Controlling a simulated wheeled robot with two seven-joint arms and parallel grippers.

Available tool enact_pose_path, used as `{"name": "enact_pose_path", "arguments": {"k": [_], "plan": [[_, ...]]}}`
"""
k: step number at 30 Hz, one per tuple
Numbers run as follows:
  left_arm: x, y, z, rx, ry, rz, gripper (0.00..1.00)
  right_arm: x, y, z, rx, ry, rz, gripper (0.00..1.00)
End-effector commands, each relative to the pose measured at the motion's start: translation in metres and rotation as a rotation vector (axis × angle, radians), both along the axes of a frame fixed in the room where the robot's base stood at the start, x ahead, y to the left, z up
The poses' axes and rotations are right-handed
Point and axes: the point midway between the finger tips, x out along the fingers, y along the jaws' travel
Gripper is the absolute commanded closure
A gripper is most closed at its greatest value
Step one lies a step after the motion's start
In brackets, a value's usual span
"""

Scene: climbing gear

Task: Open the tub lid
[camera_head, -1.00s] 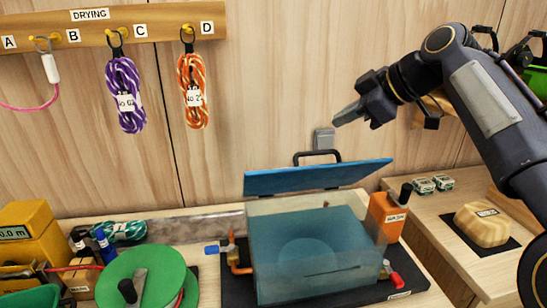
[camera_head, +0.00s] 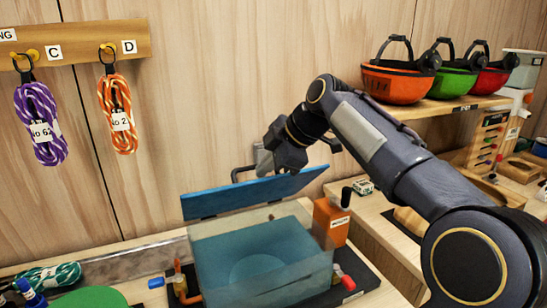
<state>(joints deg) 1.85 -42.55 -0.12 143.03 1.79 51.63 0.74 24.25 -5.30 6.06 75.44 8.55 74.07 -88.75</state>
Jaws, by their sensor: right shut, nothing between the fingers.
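The clear tub (camera_head: 262,262) holds blue water and stands on a dark mat on the bench. Its blue lid (camera_head: 235,198) is raised at a tilt above the open top, and the black lid handle (camera_head: 241,173) shows behind its upper edge. My right gripper (camera_head: 282,169) is shut and empty, just above and behind the lid's upper edge, right of the handle. Its fingertips are small and partly hidden, so I cannot tell whether they touch the lid. My left gripper is out of view.
An orange container (camera_head: 332,221) stands right behind the tub. A red-handled valve (camera_head: 345,281) is at the tub's right. Purple rope (camera_head: 40,122) and orange rope (camera_head: 118,118) hang at left. Helmets (camera_head: 398,80) sit on the shelf at right.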

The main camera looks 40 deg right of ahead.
Motion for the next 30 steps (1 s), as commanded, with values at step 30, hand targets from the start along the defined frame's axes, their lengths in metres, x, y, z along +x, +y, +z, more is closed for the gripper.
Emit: {"name": "enact_pose_path", "arguments": {"k": [30], "plan": [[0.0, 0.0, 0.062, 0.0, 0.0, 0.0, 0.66, 0.069, -0.021, 0.041, 0.001, 0.0, 0.0, 1.0]]}}
